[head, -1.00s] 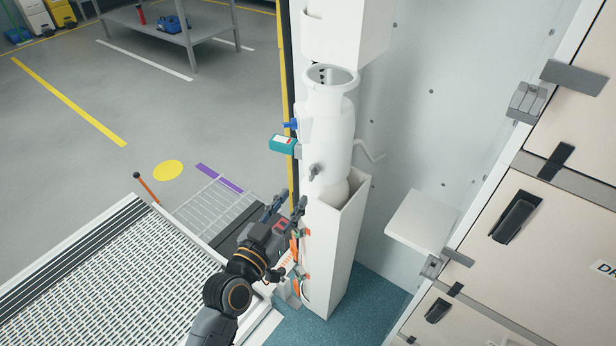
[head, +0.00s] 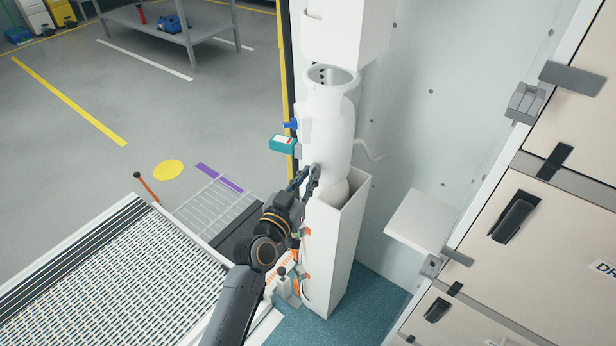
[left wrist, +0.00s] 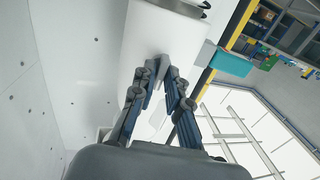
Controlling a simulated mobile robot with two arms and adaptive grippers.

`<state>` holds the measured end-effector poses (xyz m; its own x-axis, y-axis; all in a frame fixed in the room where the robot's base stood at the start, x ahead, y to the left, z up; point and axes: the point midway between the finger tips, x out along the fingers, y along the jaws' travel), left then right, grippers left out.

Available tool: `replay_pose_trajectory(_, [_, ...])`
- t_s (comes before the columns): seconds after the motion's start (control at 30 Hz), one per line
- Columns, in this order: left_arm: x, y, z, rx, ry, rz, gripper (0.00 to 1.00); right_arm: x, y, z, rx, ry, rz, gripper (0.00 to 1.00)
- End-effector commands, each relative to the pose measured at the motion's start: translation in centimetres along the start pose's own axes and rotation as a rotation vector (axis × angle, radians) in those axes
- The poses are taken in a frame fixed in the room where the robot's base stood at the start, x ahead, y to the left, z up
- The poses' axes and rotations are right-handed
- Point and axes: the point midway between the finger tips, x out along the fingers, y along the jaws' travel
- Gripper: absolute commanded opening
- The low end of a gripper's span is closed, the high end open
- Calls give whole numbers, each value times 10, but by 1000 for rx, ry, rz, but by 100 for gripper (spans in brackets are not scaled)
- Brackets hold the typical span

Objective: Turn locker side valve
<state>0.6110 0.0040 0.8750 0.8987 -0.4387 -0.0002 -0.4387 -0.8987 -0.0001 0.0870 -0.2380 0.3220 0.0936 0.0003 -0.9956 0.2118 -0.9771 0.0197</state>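A white, rounded cylinder-shaped body (head: 327,130) stands in a white holder (head: 335,245) on the wall. A blue valve-like fitting (head: 291,124) and a teal box (head: 283,145) sit on its left side; the teal box also shows in the left wrist view (left wrist: 232,62). My right gripper is not in view.
Drawers with black handles (head: 514,215) line the right side. A small white shelf (head: 421,221) juts out beside the holder. Orange-marked fittings and a small lever (head: 283,272) lie low beside my arm. A perforated ramp (head: 120,275) is at lower left.

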Motion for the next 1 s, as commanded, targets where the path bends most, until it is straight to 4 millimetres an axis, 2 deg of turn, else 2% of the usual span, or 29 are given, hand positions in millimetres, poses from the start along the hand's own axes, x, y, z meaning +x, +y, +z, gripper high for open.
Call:
replay_pose_trajectory(0.27, [0,0,-2,-8,2,0,0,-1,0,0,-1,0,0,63])
replay_pose_trajectory(0.7, [1,-2,-3,-354,4,0,0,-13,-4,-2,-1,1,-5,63])
replay_pose_trajectory(1.0, [1,-1,-3,-385,5,0,0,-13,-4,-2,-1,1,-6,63])
